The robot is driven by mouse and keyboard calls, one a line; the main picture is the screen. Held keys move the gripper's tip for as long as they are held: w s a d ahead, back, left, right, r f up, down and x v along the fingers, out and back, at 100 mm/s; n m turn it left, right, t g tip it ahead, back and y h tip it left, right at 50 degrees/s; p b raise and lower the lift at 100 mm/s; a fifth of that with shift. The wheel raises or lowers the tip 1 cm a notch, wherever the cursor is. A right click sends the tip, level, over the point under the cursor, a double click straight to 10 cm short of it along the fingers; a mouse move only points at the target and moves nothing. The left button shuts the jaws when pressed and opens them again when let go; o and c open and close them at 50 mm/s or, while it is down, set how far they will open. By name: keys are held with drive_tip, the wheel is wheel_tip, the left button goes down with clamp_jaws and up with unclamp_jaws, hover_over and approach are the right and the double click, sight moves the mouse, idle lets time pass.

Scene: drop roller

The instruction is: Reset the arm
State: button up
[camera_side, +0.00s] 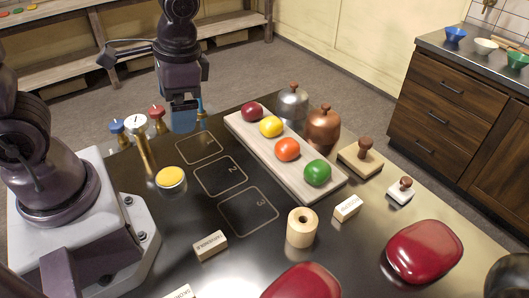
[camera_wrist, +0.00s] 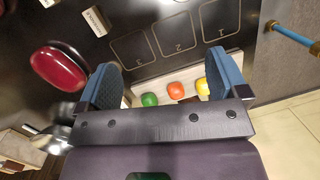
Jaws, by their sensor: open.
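My gripper (camera_side: 186,122) hangs above the far left part of the dark table, just past the square marked 1. In the wrist view my gripper (camera_wrist: 165,72) shows its two blue fingers wide apart with nothing between them. The pale board with green (camera_wrist: 149,99), orange (camera_wrist: 175,90) and yellow (camera_wrist: 203,86) balls lies beyond and below the fingers. In the side view the board (camera_side: 318,203) carries a dark red (camera_side: 252,112), a yellow (camera_side: 271,126), an orange (camera_side: 287,149) and a green ball (camera_side: 317,172). My gripper touches none of them.
Blue (camera_side: 117,126), white (camera_side: 135,122) and red (camera_side: 157,113) knobs stand near my gripper. Silver (camera_side: 293,103) and copper (camera_side: 323,127) domes stand behind the board. A wooden roller (camera_side: 301,228) and red domes (camera_side: 425,251) are nearer. The numbered squares (camera_side: 248,211) are clear.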

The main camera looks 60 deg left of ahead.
drive_tip(key=s+r+n+t+h, duration=0.1)
drive_tip(key=s+r+t, duration=0.2)
drive_tip(key=r+t, duration=0.4)
wheel_tip(320, 180, up, 5)
drive_tip(key=shift+d+f+n, duration=0.2)
drive_tip(key=shift+d+n, duration=0.2)
idle(1.1)
